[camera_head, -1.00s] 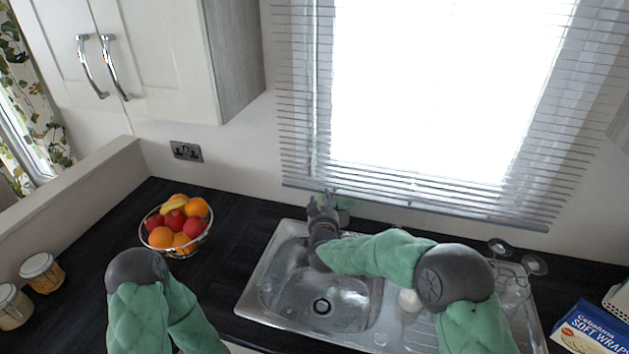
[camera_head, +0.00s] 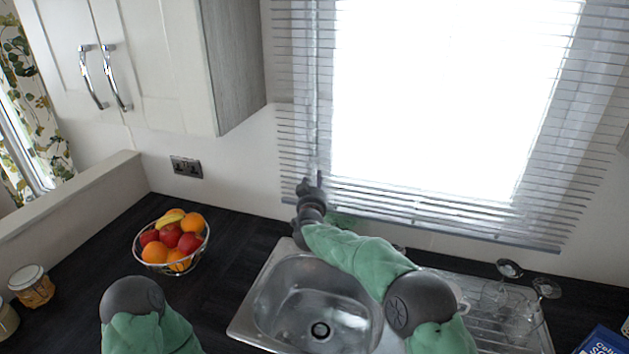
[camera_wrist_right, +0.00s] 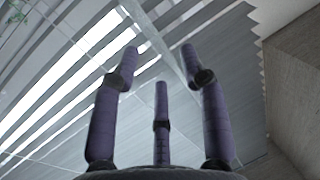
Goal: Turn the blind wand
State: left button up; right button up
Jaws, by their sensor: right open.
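The window blind (camera_head: 300,120) hangs with its grey slats across the window. A pale, clear, upright rod that looks like the blind wand (camera_head: 314,90) runs down near its left side. In the right wrist view a clear rod (camera_wrist_right: 155,38) slants down toward the space between the fingers. My right gripper (camera_head: 309,184) is at the blind's lower left, close to the rod's lower part. In the wrist view its three purple-grey fingers (camera_wrist_right: 160,55) are spread open, with slats behind; I cannot tell if they touch the rod. Only part of my left arm shows; its gripper is out of view.
A sink (camera_head: 262,308) lies below my right arm, with glasses (camera_head: 520,300) on its drainer. A fruit bowl (camera_head: 172,262) stands on the dark worktop at left. A wall cupboard (camera_head: 165,60) is left of the blind. A small plant (camera_head: 343,219) is near the gripper.

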jog(key=shift+w+d, duration=0.1)
jog(key=shift+w, duration=1.25)
jog(key=shift+c, duration=0.3)
grip_shut()
